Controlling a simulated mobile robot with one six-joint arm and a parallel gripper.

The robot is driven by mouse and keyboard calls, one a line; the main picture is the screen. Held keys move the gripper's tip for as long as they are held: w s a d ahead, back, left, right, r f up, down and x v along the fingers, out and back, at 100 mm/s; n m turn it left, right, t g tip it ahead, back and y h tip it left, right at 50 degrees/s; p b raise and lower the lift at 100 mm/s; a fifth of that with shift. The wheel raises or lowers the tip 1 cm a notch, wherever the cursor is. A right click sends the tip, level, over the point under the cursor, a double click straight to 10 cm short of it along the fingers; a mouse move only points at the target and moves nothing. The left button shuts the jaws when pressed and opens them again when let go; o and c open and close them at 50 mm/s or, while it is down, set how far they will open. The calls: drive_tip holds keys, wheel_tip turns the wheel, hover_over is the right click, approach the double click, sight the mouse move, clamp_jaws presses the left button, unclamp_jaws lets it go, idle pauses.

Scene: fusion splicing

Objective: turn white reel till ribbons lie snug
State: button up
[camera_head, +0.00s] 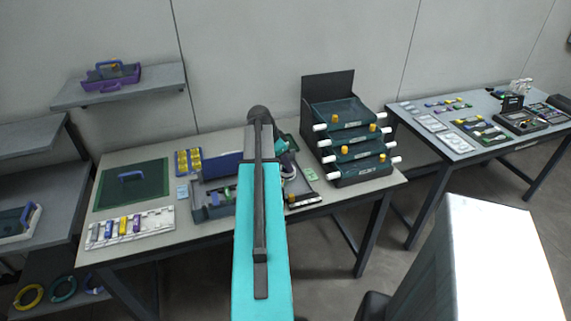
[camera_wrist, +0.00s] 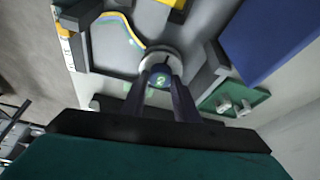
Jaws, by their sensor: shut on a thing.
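The white reel (camera_wrist: 160,63) shows in the wrist view as a pale round disc inside a grey tray (camera_wrist: 103,60). My gripper (camera_wrist: 160,82) is shut at its near side on a small dark part marked "2", which seems to belong to the reel. The fingers cover part of the reel. Thin ribbons (camera_wrist: 125,22), yellow and blue, curve along the tray toward the reel; a gap shows between their curve and the tray's left wall. Their ends at the reel are hard to see. In the head view my teal arm hides the reel.
A blue upright panel (camera_wrist: 268,38) stands right of the reel, with a green board (camera_wrist: 232,98) nearby. In the head view, a dark rack of drawers (camera_head: 345,130) stands right of my arm, and a green mat (camera_head: 130,195) lies at the left on the table.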

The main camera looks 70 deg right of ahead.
drive_tip(key=shift+n+t+h+b, duration=0.3)
drive_tip(key=shift+n, duration=0.8)
drive_tip(key=o, duration=1.1)
drive_tip(key=shift+c, duration=0.2)
drive_tip(key=b+v, duration=0.2)
drive_tip(key=v, duration=1.1)
drive_tip(key=shift+r, duration=0.4)
drive_tip(key=shift+a, duration=0.1)
